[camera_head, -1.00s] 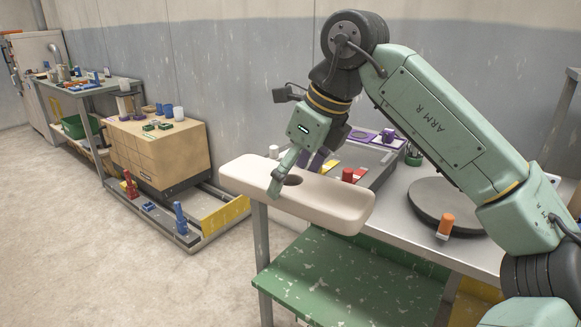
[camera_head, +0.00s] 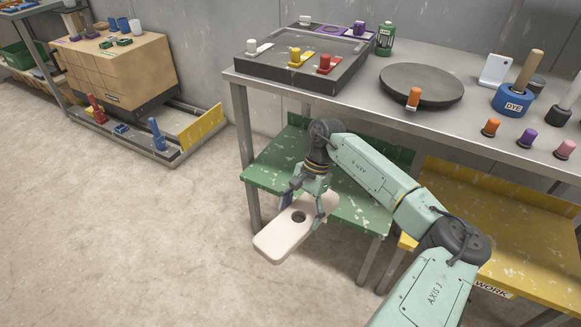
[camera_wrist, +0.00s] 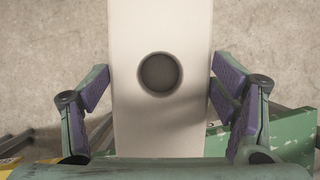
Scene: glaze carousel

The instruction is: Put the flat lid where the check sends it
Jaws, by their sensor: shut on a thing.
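The flat lid (camera_head: 294,226) is a long cream slab with rounded ends and one round dark hole. My gripper (camera_head: 305,207) is shut on it across its width. The lid is held out level or nearly so, in front of the green lower shelf (camera_head: 345,208); part of it overlaps the shelf's front left in the head view, and I cannot tell how high it is. In the wrist view the lid (camera_wrist: 160,125) runs down the middle between my two purple-padded fingers, its hole facing the camera. The yellow lower shelf (camera_head: 480,225) stands to the right of the green one.
The metal table (camera_head: 470,125) above bears a dark tray (camera_head: 300,72) with white, yellow and red markers, a dark round turntable (camera_head: 420,84) with an orange peg, and a blue dye pot (camera_head: 511,101). A cardboard box (camera_head: 115,65) stands left. The floor between is clear.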

